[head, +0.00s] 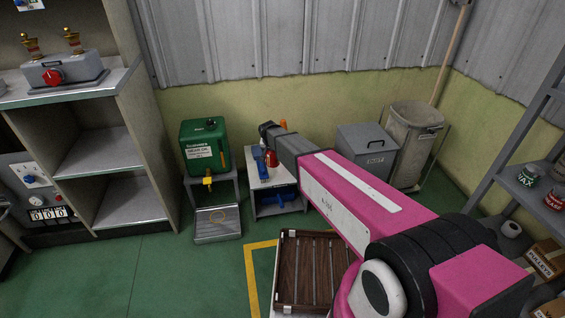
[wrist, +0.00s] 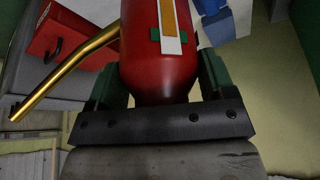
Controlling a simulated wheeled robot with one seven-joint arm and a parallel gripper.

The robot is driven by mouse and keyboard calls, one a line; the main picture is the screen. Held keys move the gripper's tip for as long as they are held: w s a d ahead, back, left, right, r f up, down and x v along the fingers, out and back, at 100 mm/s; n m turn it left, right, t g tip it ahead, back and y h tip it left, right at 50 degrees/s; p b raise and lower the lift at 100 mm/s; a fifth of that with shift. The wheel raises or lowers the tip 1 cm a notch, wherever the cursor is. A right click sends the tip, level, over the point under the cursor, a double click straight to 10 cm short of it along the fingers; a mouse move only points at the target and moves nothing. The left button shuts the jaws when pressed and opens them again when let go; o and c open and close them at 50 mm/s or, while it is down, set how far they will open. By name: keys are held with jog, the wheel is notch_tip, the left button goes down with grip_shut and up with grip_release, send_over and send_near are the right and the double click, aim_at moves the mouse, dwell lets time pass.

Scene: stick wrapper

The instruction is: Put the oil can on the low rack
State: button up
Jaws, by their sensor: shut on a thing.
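The oil can (wrist: 158,62) is red, with a long brass spout (wrist: 70,75) pointing lower left in the wrist view. My gripper (wrist: 160,80) is shut on its body, with a green-padded finger on each side. In the head view the red of the can (head: 271,157) shows small at the end of my arm, over the white-topped stand (head: 268,178). I cannot tell whether it touches that top. A low rack with brown slats and metal bars (head: 309,270) lies on the floor at bottom centre, partly hidden by my arm.
A green drum with a yellow tap (head: 205,147) stands left of the white-topped stand. A grey lidded bin (head: 367,150) and a waste bin (head: 412,140) stand right. Shelves (head: 530,185) line the right edge. Green floor at left is clear.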

jog(key=shift+w+d+f, duration=0.85)
jog(key=shift+d+f, duration=0.65)
jog(key=shift+f, duration=0.15)
jog(key=shift+w+d+f, duration=0.8)
jog(key=shift+d+f, duration=0.65)
jog(key=shift+f, duration=0.25)
jog(key=shift+w+d+f, duration=0.85)
jog(key=shift+d+f, duration=0.65)
jog(key=shift+f, duration=0.15)
jog(key=shift+f, duration=0.15)
jog(key=o, duration=1.2)
jog(key=shift+c, duration=0.2)
jog(key=d+v, duration=0.1)
jog(key=v, duration=1.1)
jog(key=s+d+r+g, duration=0.2)
jog(key=s+d+r, duration=0.2)
jog(key=s+d, duration=0.7)
jog(key=s+d+r+n+g, duration=0.1)
jog(key=s+d+r, duration=0.3)
jog(key=s+d, duration=0.8)
jog(key=s+g, duration=0.1)
jog(key=s, duration=0.5)
jog(key=shift+r+y, duration=0.3)
jog(key=shift+r, duration=0.1)
